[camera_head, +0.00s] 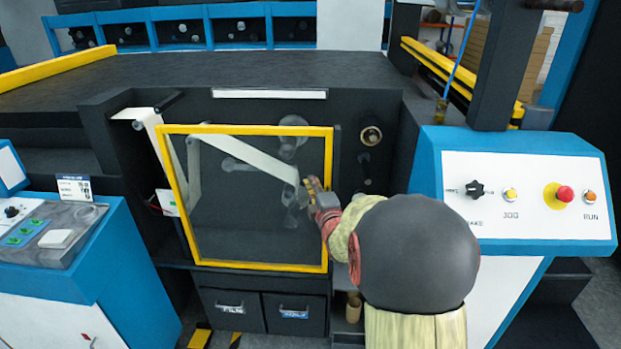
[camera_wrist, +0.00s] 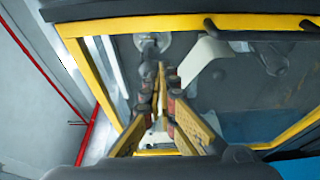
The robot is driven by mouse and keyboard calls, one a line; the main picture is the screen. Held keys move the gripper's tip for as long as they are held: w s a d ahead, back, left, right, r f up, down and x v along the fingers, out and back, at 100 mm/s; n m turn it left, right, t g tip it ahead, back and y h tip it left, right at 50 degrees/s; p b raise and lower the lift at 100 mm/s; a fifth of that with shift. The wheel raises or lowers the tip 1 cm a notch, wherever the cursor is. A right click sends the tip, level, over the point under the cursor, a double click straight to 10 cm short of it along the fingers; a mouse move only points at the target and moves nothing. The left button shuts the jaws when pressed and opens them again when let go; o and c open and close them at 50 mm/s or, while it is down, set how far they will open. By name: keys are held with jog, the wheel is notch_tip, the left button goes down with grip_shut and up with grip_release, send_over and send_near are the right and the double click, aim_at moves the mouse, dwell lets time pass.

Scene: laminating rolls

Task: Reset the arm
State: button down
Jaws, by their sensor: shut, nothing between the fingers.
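My arm reaches in from the lower right in the head view, and its dark rounded link hides part of the machine behind it. My gripper (camera_head: 313,186) is in front of the right edge of a yellow-framed clear door (camera_head: 250,268) on the machine. The wrist view shows my gripper (camera_wrist: 161,78) with its fingers together and nothing between them. The yellow frame (camera_wrist: 190,24) of the door runs across the top of that view. I cannot tell whether the fingertips touch the door.
A white web (camera_head: 240,151) runs over rollers behind the door. A blue control console (camera_head: 432,170) with a red button (camera_head: 565,194) stands at right, another blue cabinet (camera_head: 95,265) at left. Two dark drawers (camera_head: 232,310) are below the door.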

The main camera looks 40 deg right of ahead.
jog(key=v, duration=0.5)
jog(key=shift+a+f+p, duration=0.1)
jog(key=shift+a+p, duration=0.2)
jog(key=shift+p, duration=0.1)
jog(key=s+f+m+g+y, duration=0.1)
jog(key=s+f+m+g, duration=0.15)
jog(key=f, duration=0.35)
jog(key=s+f+m+g, duration=0.2)
jog(key=f+m+g, duration=0.1)
jog(key=f+m, duration=0.15)
jog(key=s+a+f+m+g+y, duration=0.2)
jog(key=s+a+f+m+g, duration=0.15)
jog(key=s+a+m, duration=0.2)
jog(key=s+a+r+y, duration=0.2)
jog(key=s+a+r, duration=0.1)
jog(key=a, duration=0.7)
jog(key=s+a+r+y, duration=0.2)
jog(key=s+a+r, duration=0.2)
jog(key=a, duration=0.6)
jog(key=s+a+r+g+y, duration=0.1)
jog(key=s+a+r, duration=0.2)
jog(key=a+r, duration=0.4)
jog(key=a, duration=0.4)
jog(key=shift+s+r+y, duration=0.2)
jog(key=shift+s+y, duration=0.15)
jog(key=shift+y, duration=0.05)
